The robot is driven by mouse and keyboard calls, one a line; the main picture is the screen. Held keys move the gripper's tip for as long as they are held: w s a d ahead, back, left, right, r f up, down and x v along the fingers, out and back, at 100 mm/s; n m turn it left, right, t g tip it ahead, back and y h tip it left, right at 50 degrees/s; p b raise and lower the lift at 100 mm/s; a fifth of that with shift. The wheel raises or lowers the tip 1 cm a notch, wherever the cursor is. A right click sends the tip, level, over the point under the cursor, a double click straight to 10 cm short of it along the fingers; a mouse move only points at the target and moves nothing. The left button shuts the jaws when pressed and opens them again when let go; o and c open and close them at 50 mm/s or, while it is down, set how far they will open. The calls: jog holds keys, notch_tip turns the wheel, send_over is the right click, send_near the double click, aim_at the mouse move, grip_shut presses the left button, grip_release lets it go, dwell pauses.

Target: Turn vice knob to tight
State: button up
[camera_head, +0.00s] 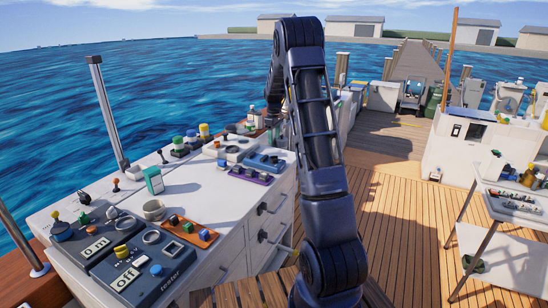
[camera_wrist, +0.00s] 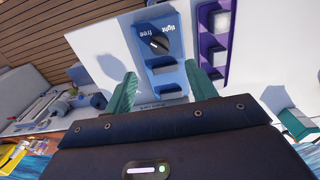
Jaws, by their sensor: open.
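The vice knob (camera_wrist: 158,45) is a black round dial with a short white mark, set on a blue panel (camera_wrist: 165,84). The words "tight" and "free" are printed upside down beside it in the wrist view. I cannot tell which word the mark points to. In the head view the blue panel (camera_head: 265,162) lies on the white counter, left of my arm. My gripper (camera_wrist: 163,88) is open and empty. Its two green fingers appear on either side of the panel, and the knob shows beyond the fingertips, apart from them. The head view does not clearly show the gripper.
A purple panel (camera_wrist: 212,60) with buttons sits beside the blue one. The white counter (camera_head: 215,188) also carries an orange panel (camera_head: 188,231) and grey panels with switches (camera_head: 130,262). Wooden decking (camera_head: 400,235) lies open to the right, before a small table (camera_head: 510,205).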

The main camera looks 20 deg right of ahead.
aim_at(274, 159)
notch_tip(274, 159, down, 11)
jog(key=shift+r, duration=0.1)
dwell(0.5)
jog(key=c, duration=1)
